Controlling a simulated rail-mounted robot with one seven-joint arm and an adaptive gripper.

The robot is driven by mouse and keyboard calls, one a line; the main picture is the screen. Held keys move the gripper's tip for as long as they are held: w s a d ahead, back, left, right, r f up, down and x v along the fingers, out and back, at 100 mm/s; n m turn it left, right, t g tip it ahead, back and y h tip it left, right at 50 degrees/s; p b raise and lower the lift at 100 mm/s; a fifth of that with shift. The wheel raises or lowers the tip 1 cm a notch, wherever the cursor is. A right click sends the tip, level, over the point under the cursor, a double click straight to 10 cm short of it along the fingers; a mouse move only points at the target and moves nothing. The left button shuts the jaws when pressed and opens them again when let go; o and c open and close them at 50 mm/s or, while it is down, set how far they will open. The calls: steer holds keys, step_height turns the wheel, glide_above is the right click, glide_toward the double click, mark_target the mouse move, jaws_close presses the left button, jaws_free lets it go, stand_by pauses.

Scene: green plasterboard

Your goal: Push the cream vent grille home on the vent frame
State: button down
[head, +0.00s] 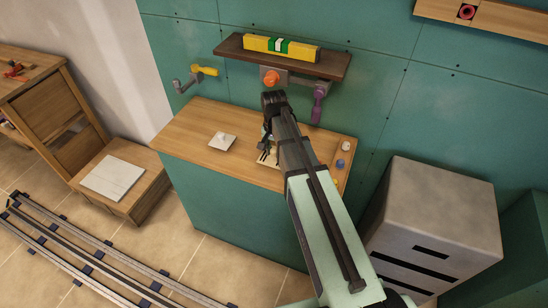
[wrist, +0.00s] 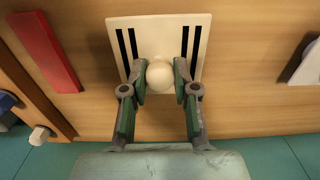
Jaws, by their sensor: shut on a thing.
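The cream vent grille (wrist: 118,38) is a square plate with dark slots and a round knob (wrist: 160,75) in its middle. In the wrist view my gripper (wrist: 160,82) is shut on this knob, one finger on each side. The plate is over the wooden counter top; I cannot tell whether it touches it. In the head view my gripper (head: 268,150) is over the counter, and my arm hides most of the grille (head: 273,158). I cannot make out the vent frame in either view.
The wooden counter (head: 190,122) stands against the green wall. A pale square plate (head: 222,141) lies left of my gripper. A red bar (wrist: 45,50) lies beside the grille. Small coloured knobs (head: 346,146) are at the counter's right end. A shelf (head: 290,63) holds a yellow level (head: 300,51).

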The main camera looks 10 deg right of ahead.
mark_target(274, 150)
stand_by(0.5)
steer(key=shift+r+p, duration=2.05)
steer(key=shift+r, duration=0.9)
